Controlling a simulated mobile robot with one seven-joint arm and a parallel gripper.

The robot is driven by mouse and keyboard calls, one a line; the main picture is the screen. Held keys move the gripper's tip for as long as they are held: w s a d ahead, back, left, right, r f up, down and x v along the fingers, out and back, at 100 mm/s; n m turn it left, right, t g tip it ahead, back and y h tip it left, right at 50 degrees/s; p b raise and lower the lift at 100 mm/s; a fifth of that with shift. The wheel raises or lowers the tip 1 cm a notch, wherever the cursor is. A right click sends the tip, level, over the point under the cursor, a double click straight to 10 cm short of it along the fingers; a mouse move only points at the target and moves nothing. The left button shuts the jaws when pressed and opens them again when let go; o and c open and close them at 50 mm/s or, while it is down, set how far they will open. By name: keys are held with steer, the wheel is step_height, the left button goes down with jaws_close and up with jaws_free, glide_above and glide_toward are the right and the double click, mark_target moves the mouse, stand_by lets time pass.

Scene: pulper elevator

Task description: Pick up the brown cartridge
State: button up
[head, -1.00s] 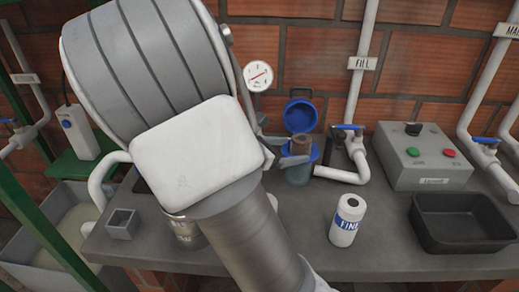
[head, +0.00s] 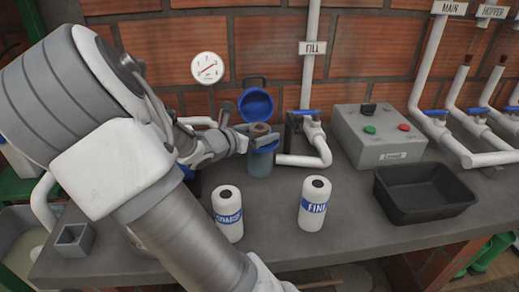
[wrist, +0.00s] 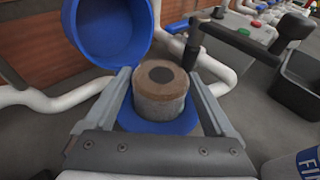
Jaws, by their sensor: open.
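The brown cartridge (head: 261,129) stands upright in the clear, blue-rimmed housing (head: 260,163) at the back of the counter, its top above the rim. The housing's blue lid (head: 257,103) is swung open behind it. In the wrist view the cartridge (wrist: 160,98) has a brown top with a dark centre and a paler side. My gripper (wrist: 160,76) is open, one finger on each side of the cartridge. Small gaps show between the fingers and its side. In the head view my gripper (head: 258,136) reaches it from the left.
Two white cartridges with blue labels, one left (head: 227,214) and one marked FINE (head: 314,204), stand on the counter in front. A black tray (head: 424,193) and grey control box (head: 379,136) are at right. White pipes (wrist: 215,75) run close behind the housing.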

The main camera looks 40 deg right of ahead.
jaws_close()
stand_by(0.3)
steer(key=shift+r, duration=0.1)
